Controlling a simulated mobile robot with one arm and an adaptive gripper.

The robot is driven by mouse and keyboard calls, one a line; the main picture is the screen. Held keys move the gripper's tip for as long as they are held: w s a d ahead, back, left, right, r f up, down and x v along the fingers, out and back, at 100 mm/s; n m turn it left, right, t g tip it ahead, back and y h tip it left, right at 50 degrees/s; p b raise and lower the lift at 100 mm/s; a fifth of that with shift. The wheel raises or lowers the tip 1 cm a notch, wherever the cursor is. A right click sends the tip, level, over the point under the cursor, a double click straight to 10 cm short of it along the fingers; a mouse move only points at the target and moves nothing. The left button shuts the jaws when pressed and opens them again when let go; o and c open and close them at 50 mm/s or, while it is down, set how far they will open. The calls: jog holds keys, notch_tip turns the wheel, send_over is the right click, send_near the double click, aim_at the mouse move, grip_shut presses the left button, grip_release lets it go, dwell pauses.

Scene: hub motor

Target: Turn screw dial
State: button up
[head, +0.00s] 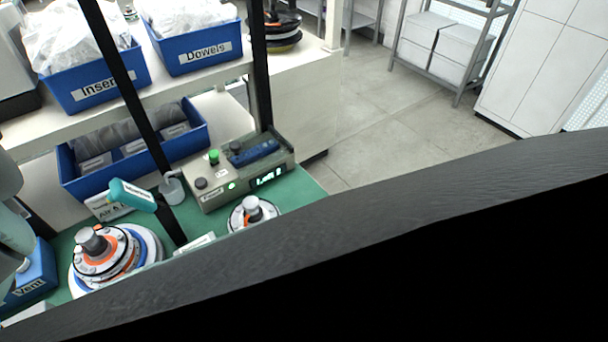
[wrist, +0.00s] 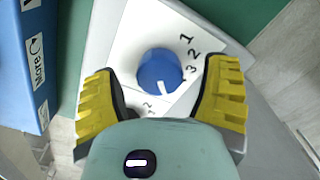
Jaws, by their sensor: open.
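A round blue dial (wrist: 160,70) sits on a white panel (wrist: 125,45) in the wrist view. Its white pointer mark is on the lower side of the knob. The numbers 1, 2 and 3 are printed to the right of the dial, and the mark points below the 3. My gripper (wrist: 163,68), with yellow ribbed fingers, is open. One finger is left of the dial and one right, with a visible gap on each side. The gripper body covers the lower part of the panel. I cannot make out this dial in the head view.
A blue box with a partly readable label (wrist: 22,60) is left of the panel. The head view shows a control box (head: 215,190) on a green mat, motor assemblies (head: 105,262) and blue bins (head: 205,65). A large dark shape blocks the lower right.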

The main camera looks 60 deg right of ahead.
jog(key=shift+f, duration=0.2)
jog(key=shift+c, duration=0.4)
jog(key=c, duration=1.2)
jog(key=shift+o, duration=0.2)
